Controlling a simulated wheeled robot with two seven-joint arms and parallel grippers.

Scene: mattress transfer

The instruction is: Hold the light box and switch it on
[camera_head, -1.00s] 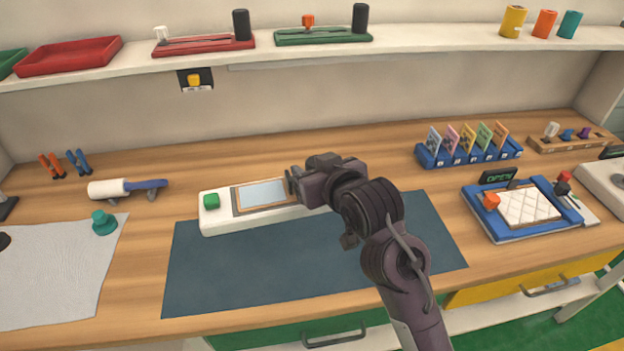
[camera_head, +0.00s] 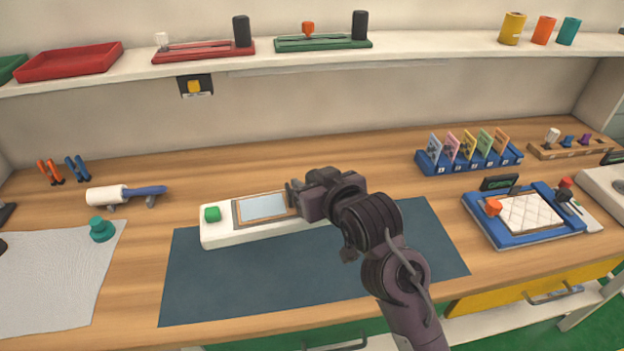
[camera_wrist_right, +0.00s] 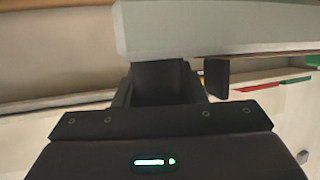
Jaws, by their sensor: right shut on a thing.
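The light box (camera_head: 219,234) is a long white box with a green button (camera_head: 212,214) at its left end and a pale screen (camera_head: 262,207) in a brown frame. It is at the back edge of the dark blue mat (camera_head: 260,280). My right gripper (camera_head: 294,198) is shut on the light box, right of the screen. My arm hides the box's right end. In the right wrist view the box (camera_wrist_right: 220,28) fills the top, above the dark fingers. I cannot tell whether the screen is lit. My left gripper is not in view.
A white roller (camera_head: 108,195) and a teal knob (camera_head: 102,229) on a grey cloth (camera_head: 50,275) lie left. A blue card rack (camera_head: 470,163) and a blue tray (camera_head: 520,236) stand right. A shelf (camera_head: 420,52) runs above. The mat is clear in front of the box.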

